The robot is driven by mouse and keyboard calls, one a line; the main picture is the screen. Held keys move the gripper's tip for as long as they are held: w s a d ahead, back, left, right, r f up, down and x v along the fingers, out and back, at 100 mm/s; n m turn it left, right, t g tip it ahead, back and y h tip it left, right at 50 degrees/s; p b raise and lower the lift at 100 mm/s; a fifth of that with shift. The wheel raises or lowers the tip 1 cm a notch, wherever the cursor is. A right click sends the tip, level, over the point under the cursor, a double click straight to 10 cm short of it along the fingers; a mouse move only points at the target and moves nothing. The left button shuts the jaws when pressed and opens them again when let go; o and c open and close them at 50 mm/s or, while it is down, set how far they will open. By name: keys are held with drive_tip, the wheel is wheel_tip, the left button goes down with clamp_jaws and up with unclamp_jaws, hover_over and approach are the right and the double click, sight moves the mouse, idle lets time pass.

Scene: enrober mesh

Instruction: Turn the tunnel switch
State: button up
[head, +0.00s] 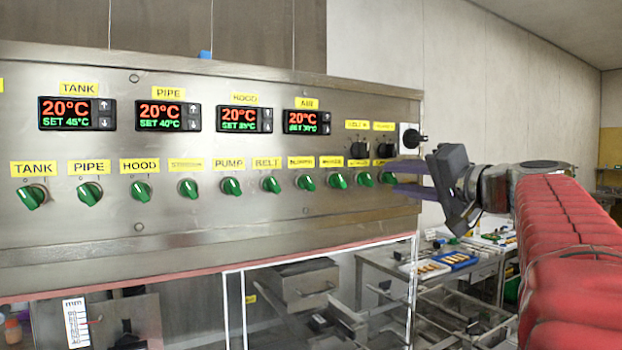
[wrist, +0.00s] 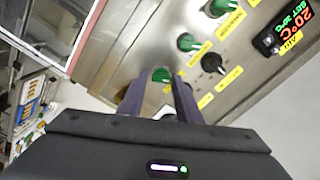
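A steel control panel (head: 250,215) carries a row of green rotary switches under yellow labels. The labels at the row's right end are too small to read, so I cannot tell from lettering which is the tunnel switch. My gripper (head: 396,177) is at this end, facing the last green switch (head: 387,178). Its two dark fingers are apart, one higher and one lower. In the wrist view, my gripper (wrist: 160,80) has a green switch (wrist: 161,75) between its fingertips, with a gap showing; contact is unclear. The fingers partly hide this switch.
Black knobs (head: 359,150) sit just above the row's right end, close to my upper finger. A black knob (wrist: 213,63) also shows in the wrist view. Temperature displays (head: 306,121) line the panel above. Right of the panel edge is open room, with a steel table (head: 400,262) below.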

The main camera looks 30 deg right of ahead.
drive_tip(key=shift+c, duration=0.2)
drive_tip(key=c, duration=0.7)
drive_tip(key=shift+c, duration=0.2)
